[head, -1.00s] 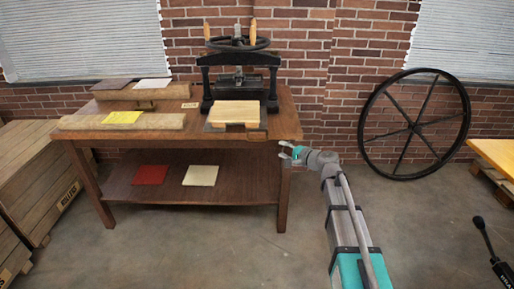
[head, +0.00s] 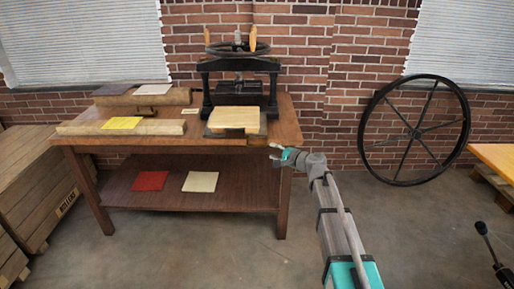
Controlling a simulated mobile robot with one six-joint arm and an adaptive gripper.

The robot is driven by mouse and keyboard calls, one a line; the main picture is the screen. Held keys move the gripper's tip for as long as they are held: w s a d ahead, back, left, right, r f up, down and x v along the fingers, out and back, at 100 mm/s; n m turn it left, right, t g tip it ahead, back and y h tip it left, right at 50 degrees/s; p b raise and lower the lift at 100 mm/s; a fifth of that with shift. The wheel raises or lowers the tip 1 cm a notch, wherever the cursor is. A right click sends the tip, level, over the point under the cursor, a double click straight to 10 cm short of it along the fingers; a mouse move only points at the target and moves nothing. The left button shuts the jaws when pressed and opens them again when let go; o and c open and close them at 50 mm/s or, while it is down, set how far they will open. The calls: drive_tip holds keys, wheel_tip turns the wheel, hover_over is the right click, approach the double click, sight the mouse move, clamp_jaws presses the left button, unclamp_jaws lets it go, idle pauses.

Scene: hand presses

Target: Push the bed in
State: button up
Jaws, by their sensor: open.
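The black hand press (head: 204,84) stands on the wooden table. Its bed (head: 213,133), a dark flat plate, sticks out in front of the frame toward the table's front edge. A light wooden board (head: 235,118) lies on the bed. My gripper (head: 273,152) is open and empty, with teal and grey parts. It appears near the table's front edge, to the right of and lower than the bed in the picture, apart from the bed. The bed's rear part is hidden under the board and inside the press.
The table (head: 288,125) also holds wooden beams (head: 75,129) with yellow (head: 122,123) and white sheets on the left. Its lower shelf holds a red sheet (head: 150,181) and a cream one (head: 200,182). A spoked wheel (head: 417,180) leans on the wall.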

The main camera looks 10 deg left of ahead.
sight(259, 146)
drive_tip(key=b+x, duration=0.1)
drive_tip(key=x, duration=0.8)
drive_tip(key=shift+w+a, duration=0.1)
drive_tip(key=shift+a, duration=0.05)
clamp_jaws()
